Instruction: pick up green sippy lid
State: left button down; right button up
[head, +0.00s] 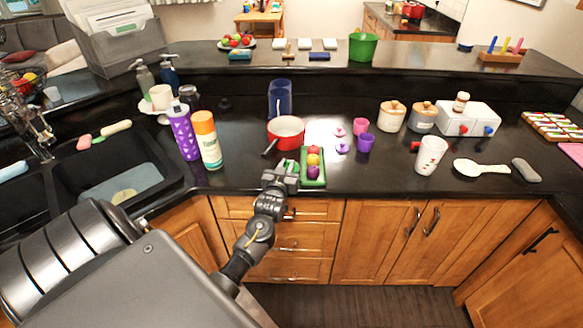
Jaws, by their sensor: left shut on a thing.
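My left gripper (286,168) reaches over the front edge of the counter, in front of the red pan. It is shut on a small green thing (291,163), which looks like the green sippy lid; the fingers hide much of it. Just right of it lies a green tray (313,182) with toy fruit. A pink lid (340,132) and a purple lid (342,149) lie farther right, beside a pink cup (360,126) and a purple cup (365,143). My right gripper is not in view.
A red pan (286,130) stands close behind the gripper, its handle pointing front left. An orange-and-white bottle (208,143) and a purple bottle (184,134) stand to the left by the sink (110,172). A white cup (430,156) stands right. The counter between tray and white cup is clear in front.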

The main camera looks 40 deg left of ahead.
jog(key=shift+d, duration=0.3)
pick_arm(q)
jog(key=shift+r, duration=0.15)
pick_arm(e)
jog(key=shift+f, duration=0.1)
pick_arm(q)
jog(key=shift+r+b, duration=0.25)
jog(key=shift+b, duration=0.05)
notch_tip(320, 180, up, 2)
jog(key=shift+r+b, duration=0.15)
jog(key=shift+b, duration=0.4)
jog(key=s+d+r, duration=0.2)
jog(key=s+r, duration=0.3)
jog(key=s, duration=0.1)
jog(key=s+d+r+b, duration=0.1)
jog(key=s+d+r, duration=0.2)
jog(key=s+r, duration=0.2)
jog(key=shift+v, duration=0.95)
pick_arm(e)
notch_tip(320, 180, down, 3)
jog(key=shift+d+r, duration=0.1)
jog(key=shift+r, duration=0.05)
pick_arm(q)
jog(key=shift+a, duration=0.15)
